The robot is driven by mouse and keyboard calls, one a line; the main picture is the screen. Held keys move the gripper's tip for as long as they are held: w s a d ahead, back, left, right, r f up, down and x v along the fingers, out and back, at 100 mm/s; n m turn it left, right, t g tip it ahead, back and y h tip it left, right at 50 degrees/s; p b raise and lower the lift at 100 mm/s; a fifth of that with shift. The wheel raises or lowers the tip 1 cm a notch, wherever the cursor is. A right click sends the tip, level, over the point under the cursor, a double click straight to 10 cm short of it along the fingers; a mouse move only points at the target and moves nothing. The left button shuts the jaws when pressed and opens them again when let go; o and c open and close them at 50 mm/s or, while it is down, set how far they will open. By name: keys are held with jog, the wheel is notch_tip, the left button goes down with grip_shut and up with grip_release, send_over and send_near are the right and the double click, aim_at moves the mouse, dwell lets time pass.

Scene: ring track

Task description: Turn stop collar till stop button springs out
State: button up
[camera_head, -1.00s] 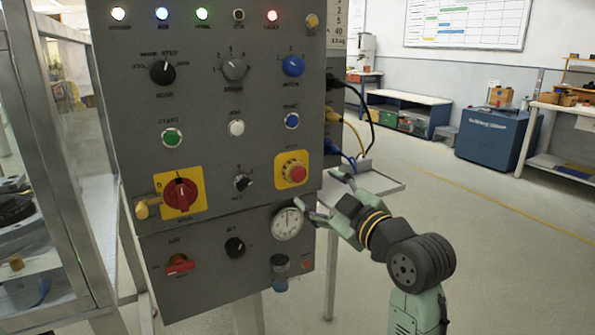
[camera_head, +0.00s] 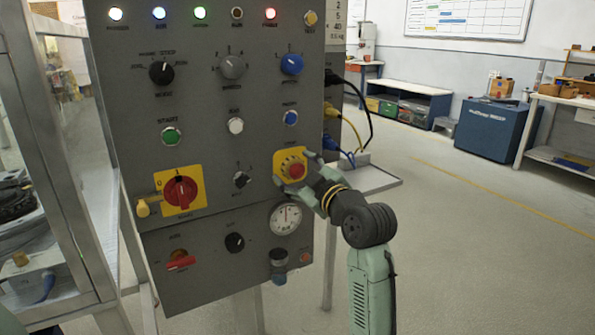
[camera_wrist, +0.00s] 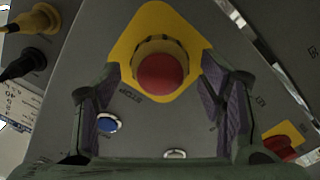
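The red stop button (camera_head: 297,171) sits on a yellow plate (camera_head: 279,156) at the right of the grey panel. A ridged yellowish collar (camera_head: 289,162) surrounds the button; it also shows in the wrist view (camera_wrist: 160,43). My gripper (camera_head: 297,169) is open in front of the button, its fingers on either side. In the wrist view the red button cap (camera_wrist: 160,73) lies centred between the spread fingers, slightly beyond the tips. I see a gap on each side, with no clear contact on the collar. Whether the button is pressed in cannot be told.
A white round button (camera_head: 236,126) and a blue button (camera_head: 291,118) are above the stop plate. A dial gauge (camera_head: 286,218) is below it. A red switch (camera_head: 181,192) is at the left. A small shelf (camera_head: 368,181) juts out behind my wrist.

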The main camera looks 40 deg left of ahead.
jog(key=c, duration=1.1)
jog(key=shift+o, duration=0.2)
jog(key=shift+m, duration=0.3)
jog(key=m+p, duration=0.3)
jog(key=m, duration=0.2)
jog(key=shift+r, duration=0.15)
jog(key=shift+w+m+p, duration=0.15)
jog(key=shift+m+p, duration=0.85)
jog(key=shift+m, duration=0.9)
jog(key=o, duration=1.2)
jog(key=shift+c, duration=0.2)
jog(key=shift+d, duration=0.1)
